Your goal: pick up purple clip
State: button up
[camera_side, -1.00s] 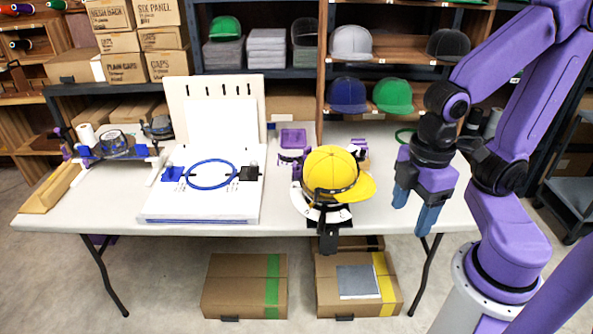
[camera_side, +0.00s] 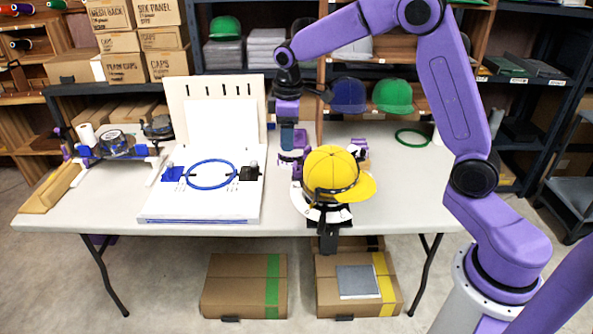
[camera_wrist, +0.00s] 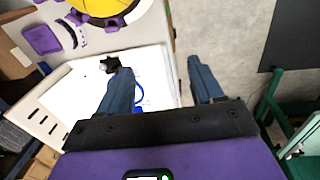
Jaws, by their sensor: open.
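My gripper (camera_side: 287,142) is in the air over the back middle of the table, left of the yellow cap (camera_side: 331,168). Its two blue fingers are apart with nothing between them in the wrist view (camera_wrist: 162,78). Small purple clip-like parts show beside the cap, one at its left (camera_side: 297,170) and one at its back right (camera_side: 360,146). Purple parts also line the cap's edge in the wrist view (camera_wrist: 112,22), outside the fingers. I cannot tell which of these is the purple clip. A purple tray (camera_wrist: 42,40) lies nearby, partly hidden by my gripper in the side view.
The cap sits on a black and white holder at the table's front edge. A white board (camera_side: 205,200) with a blue ring (camera_side: 212,174), a blue clip (camera_side: 173,174) and a black clip (camera_side: 249,173) lies left. A green ring (camera_side: 412,137) lies right. The table's right part is mostly clear.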

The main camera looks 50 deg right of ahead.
jog(key=m, duration=0.1)
send_over(296, 164)
jog(key=s+a, duration=0.2)
notch_tip(296, 164, down, 3)
jog(key=shift+h, duration=0.3)
jog(key=f, duration=0.5)
jog(key=w+d+f, duration=0.1)
jog(key=f, duration=0.5)
jog(key=w+d+f, duration=0.1)
jog(key=f, duration=0.4)
jog(key=shift+d+f, duration=0.1)
jog(key=shift+f, duration=0.3)
jog(key=c, duration=1)
